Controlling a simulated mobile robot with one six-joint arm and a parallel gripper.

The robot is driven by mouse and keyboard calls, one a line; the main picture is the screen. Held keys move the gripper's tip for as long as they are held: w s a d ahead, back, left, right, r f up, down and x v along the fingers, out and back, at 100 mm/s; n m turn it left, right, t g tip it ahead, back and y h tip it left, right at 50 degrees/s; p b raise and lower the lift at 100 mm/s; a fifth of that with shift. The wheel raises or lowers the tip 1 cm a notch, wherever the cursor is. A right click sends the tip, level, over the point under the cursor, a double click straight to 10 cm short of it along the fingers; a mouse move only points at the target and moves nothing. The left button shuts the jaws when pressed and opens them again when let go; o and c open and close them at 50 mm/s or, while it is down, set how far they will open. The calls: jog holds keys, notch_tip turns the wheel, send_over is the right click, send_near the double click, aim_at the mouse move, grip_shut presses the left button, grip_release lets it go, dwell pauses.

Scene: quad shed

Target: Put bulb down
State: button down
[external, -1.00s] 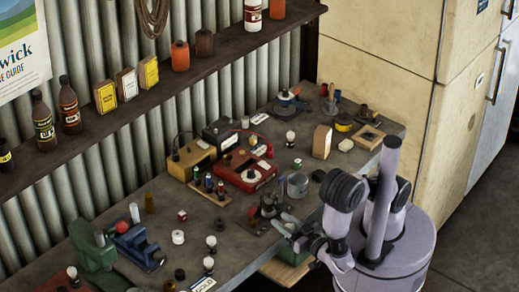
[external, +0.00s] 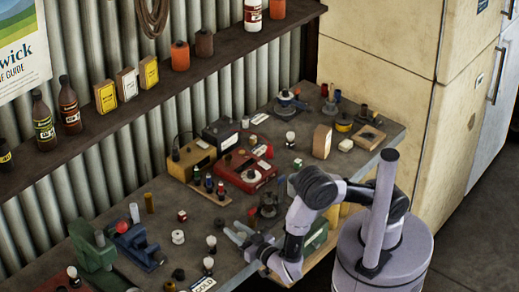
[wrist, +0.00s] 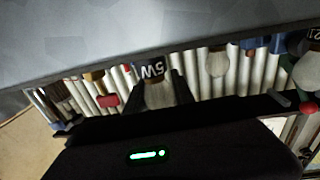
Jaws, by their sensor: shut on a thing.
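In the wrist view, which is upside down, my gripper (wrist: 160,100) is shut on a bulb (wrist: 160,95). The bulb has a pale glass and a dark base marked 5W (wrist: 152,70), and the base points towards the grey bench top (wrist: 110,35). I cannot tell whether the base touches the bench. In the external view my gripper (external: 237,235) is low over the front of the bench (external: 165,215), and the held bulb cannot be made out between the fingers.
Two bulbs stand left of my gripper, one near the back (external: 211,241) and one nearer the edge (external: 208,263). A white card (external: 203,285) lies at the front edge. A blue vice (external: 138,245) stands further left. A red box (external: 245,172) sits behind.

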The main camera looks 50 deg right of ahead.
jog(key=shift+f, duration=0.1)
jog(key=c, duration=1.1)
grip_release()
jog(key=shift+o, duration=0.2)
jog(key=shift+s+p, duration=0.2)
jog(key=shift+p, duration=0.15)
jog(key=shift+o, duration=0.5)
jog(key=s+a+p, duration=0.1)
jog(key=s+p, duration=0.3)
jog(key=s, duration=1.3)
jog(key=shift+a+f, duration=0.2)
jog(key=shift+a, duration=0.15)
